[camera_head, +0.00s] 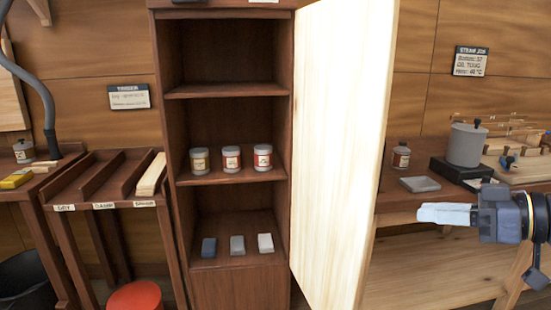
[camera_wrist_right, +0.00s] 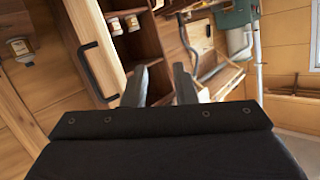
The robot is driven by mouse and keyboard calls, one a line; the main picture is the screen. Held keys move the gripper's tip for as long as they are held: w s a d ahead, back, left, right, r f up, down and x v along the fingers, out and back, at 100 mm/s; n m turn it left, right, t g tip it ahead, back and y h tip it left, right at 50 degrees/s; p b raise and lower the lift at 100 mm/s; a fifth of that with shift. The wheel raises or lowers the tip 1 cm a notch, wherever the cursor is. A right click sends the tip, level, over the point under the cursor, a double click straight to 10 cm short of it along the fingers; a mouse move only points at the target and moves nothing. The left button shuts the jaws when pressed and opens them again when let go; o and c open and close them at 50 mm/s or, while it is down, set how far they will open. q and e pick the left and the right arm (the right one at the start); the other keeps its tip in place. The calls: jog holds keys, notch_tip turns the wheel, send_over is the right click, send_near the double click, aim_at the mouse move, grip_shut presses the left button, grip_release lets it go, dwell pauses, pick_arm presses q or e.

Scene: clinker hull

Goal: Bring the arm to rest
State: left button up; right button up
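My right gripper (camera_head: 447,213) reaches in from the right edge of the head view, pointing left. It hangs in the air in front of the right workbench, apart from the open cabinet door. In the right wrist view its two fingers (camera_wrist_right: 160,80) stand apart with nothing between them, so it is open and empty. My left gripper is not in view.
A tall dark cabinet (camera_head: 179,91) holds three jars and three small blocks. Its pale door (camera_head: 342,150) stands open, left of my right gripper. The right workbench (camera_head: 395,208) bears a grey pot (camera_head: 466,145) and a flat grey block (camera_head: 420,184). A red-topped stool (camera_head: 135,297) stands lower left.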

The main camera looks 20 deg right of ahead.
jog(key=a+f+m+g+h, duration=0.2)
jog(key=a+f+g, duration=0.1)
jog(key=a+f, duration=0.95)
jog(key=s+a+f+m+g+h, duration=0.1)
jog(key=s+a+f+m+g, duration=0.1)
jog(key=a+f, duration=0.35)
jog(key=s+a+f+m+g+h, duration=0.1)
jog(key=s+a+f+g, duration=0.1)
jog(key=f, duration=0.7)
notch_tip(320, 180, up, 20)
jog(key=p, duration=1.9)
jog(key=shift+s+a+f+p, duration=0.2)
jog(key=shift+s+p, duration=0.05)
jog(key=shift+p, duration=0.05)
